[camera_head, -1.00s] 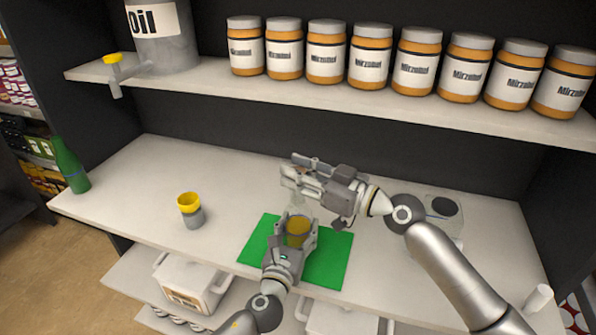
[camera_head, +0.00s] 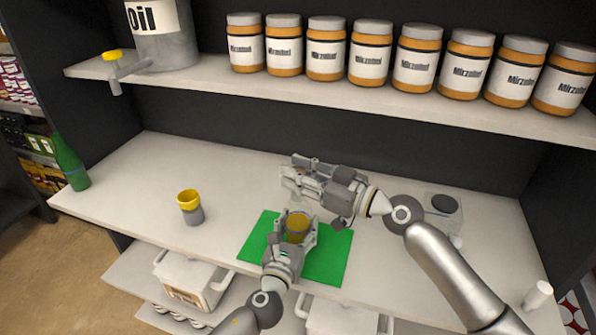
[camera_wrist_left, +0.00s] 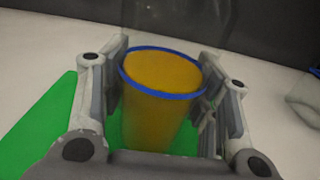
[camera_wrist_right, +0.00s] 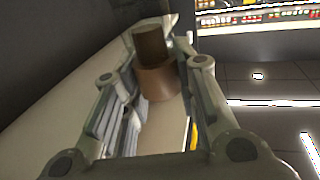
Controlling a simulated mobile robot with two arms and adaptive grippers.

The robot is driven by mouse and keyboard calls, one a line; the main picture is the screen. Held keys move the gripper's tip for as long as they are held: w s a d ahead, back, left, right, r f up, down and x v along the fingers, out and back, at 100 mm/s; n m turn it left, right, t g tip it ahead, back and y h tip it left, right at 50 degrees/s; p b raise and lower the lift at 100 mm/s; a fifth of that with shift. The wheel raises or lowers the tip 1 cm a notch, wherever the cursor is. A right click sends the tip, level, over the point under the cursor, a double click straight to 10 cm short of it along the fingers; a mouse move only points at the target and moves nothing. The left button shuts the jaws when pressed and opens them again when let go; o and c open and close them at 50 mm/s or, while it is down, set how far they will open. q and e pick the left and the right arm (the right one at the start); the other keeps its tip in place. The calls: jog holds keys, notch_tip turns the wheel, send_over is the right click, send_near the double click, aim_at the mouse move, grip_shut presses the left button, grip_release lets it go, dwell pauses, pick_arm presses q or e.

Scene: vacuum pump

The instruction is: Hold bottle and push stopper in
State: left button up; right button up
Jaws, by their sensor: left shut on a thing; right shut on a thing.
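The bottle (camera_head: 298,230) is clear glass with amber contents, standing upright over the green mat (camera_head: 333,262). My left gripper (camera_head: 297,236) is shut around its sides. In the left wrist view the amber part (camera_wrist_left: 158,100) with its blue ring sits between the fingers, and faint clear glass rises above it. My right gripper (camera_head: 297,177) is above the bottle, with its fingers pointing left. In the right wrist view it is shut on the brown stopper (camera_wrist_right: 157,80), which has a narrow and a wider part.
A grey cup with a yellow rim (camera_head: 190,208) stands left of the mat. A green bottle (camera_head: 70,165) is at the counter's left end. A grey device (camera_head: 443,212) stands behind my right arm. An upper shelf holds several jars (camera_head: 371,55). The back left counter is clear.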

jog(key=o, duration=0.8)
jog(key=shift+f, duration=0.15)
jog(key=shift+o, duration=0.2)
jog(key=shift+d, duration=0.1)
jog(key=v, duration=1.2)
pick_arm(q)
jog(key=o, duration=1.3)
